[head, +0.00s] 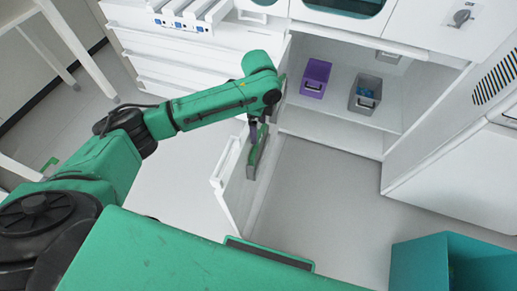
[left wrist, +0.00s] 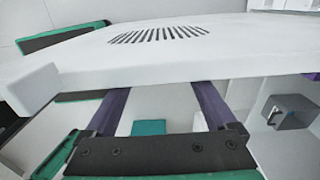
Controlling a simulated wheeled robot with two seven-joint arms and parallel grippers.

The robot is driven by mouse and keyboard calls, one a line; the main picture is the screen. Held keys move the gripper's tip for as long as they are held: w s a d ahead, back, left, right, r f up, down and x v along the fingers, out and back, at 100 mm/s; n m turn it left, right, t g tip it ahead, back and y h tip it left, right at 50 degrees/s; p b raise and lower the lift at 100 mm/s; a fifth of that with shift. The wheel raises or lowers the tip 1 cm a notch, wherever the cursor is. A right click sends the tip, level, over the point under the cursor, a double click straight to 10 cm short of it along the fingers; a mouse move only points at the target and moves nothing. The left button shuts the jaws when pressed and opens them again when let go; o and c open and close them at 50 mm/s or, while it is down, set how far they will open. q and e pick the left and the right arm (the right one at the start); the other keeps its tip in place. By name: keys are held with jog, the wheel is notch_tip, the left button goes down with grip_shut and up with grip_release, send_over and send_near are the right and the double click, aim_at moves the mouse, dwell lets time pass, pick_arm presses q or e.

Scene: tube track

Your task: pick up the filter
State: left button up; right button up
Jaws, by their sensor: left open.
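I cannot pick out a filter for certain in either view. My left gripper (head: 253,130) points down beside the open white cabinet door (head: 235,185), near a narrow green-and-grey piece (head: 257,155). In the left wrist view its two purple fingers (left wrist: 158,95) stand well apart with nothing seen between them. A white slab with a row of dark slots (left wrist: 160,35) crosses that view, and the fingers reach its lower edge. I cannot tell whether they touch it. My right gripper is not in view.
The open cabinet holds a purple bin (head: 315,78) and a grey bin (head: 365,94) with something blue inside. The grey bin also shows in the left wrist view (left wrist: 290,112). A teal bin (head: 450,265) stands at lower right. Grey floor (head: 325,200) before the cabinet is clear.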

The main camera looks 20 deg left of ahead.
pick_arm(q)
notch_tip(320, 180, down, 3)
jog(key=shift+f, duration=0.15)
grip_shut()
notch_tip(320, 180, up, 28)
jog(key=p, duration=0.5)
jog(key=shift+r+p, duration=0.3)
jog(key=shift+p, duration=0.8)
